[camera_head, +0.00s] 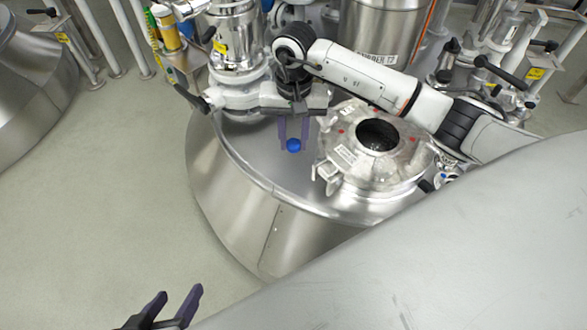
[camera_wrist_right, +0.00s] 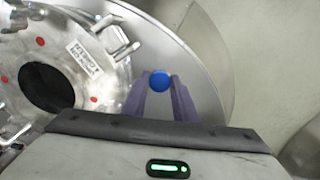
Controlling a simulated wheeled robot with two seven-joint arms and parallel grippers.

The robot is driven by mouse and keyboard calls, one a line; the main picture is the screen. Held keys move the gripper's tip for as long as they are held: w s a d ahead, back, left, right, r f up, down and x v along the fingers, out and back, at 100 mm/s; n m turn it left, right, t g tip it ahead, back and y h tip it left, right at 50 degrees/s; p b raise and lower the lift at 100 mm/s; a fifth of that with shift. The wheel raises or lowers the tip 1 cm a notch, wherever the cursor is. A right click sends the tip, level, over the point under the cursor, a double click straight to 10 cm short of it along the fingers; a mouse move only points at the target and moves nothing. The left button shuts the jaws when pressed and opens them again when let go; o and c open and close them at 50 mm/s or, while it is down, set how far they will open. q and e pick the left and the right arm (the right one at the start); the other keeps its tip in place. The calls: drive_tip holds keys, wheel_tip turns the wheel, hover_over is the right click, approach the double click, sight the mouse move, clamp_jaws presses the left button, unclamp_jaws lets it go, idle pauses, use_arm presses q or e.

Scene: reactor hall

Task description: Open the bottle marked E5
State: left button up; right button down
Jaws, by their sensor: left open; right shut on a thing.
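A blue round thing (camera_head: 293,145), like a bottle cap, is between the fingertips of my right gripper (camera_head: 293,138), over the steel vessel top. In the right wrist view the blue thing (camera_wrist_right: 159,80) sits between the two purple fingers (camera_wrist_right: 160,94), which are shut on it. No bottle body shows beneath it, and I cannot tell if one is hidden behind it. No E5 mark is readable. My left gripper (camera_head: 178,294) is open and empty at the bottom left, over the floor and away from the vessel.
The steel vessel (camera_head: 236,200) has a round flange with an open dark port (camera_head: 379,136) right of my right gripper. A valve assembly (camera_head: 237,45) stands behind left. A yellow container (camera_head: 168,30) is at the back left. The grey floor (camera_head: 110,170) at left is clear.

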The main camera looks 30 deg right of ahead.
drive_tip(key=b, duration=0.2)
hover_over(294, 171)
wheel_tip(294, 171, down, 6)
drive_tip(key=shift+r, duration=0.1)
wheel_tip(294, 171, down, 3)
drive_tip(key=shift+a+r, duration=0.1)
drive_tip(key=shift+r, duration=0.05)
drive_tip(key=shift+f, duration=0.25)
drive_tip(key=shift+w, duration=0.1)
drive_tip(key=shift+f+b, duration=0.15)
drive_tip(key=shift+b, duration=0.25)
use_arm(q)
drive_tip(key=shift+w+d+m+h, duration=0.3)
drive_tip(key=shift+d+h, duration=0.2)
drive_tip(key=shift+d, duration=0.35)
use_arm(e)
drive_tip(key=c, duration=1.4)
unclamp_jaws()
